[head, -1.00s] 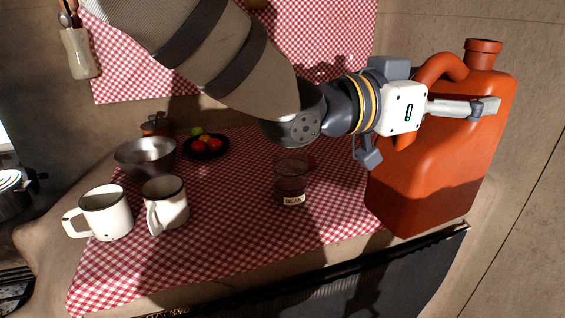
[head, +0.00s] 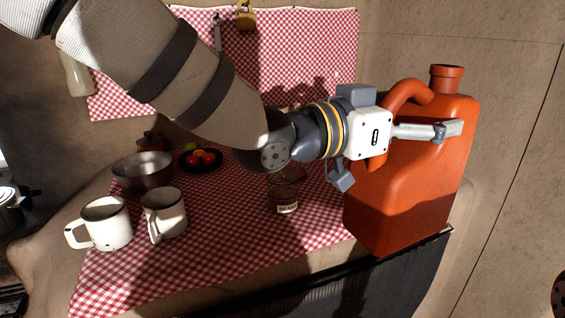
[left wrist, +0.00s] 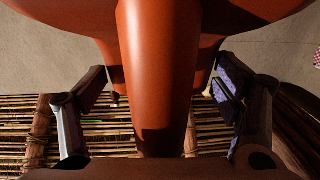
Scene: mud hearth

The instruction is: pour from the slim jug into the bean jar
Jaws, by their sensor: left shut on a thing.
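The slim jug (head: 415,185) is tall and orange-red with a narrow neck and a side handle. It is about upright at the right end of the counter; I cannot tell whether its base touches anything. My left gripper (head: 450,131) is shut on it, with the white gripper body at the handle. In the left wrist view, a smooth part of the jug (left wrist: 158,70) runs between the two fingers (left wrist: 160,100). The bean jar (head: 286,192) is clear glass with a pale label, standing on the checked cloth left of the jug. My left arm hides its top partly. My right gripper is not in view.
Two cream mugs (head: 108,224) (head: 164,213) stand at the front left of the checked cloth (head: 225,235). A metal bowl (head: 142,170) and a dark plate with red fruit (head: 201,158) are behind. The cloth between mugs and jar is clear.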

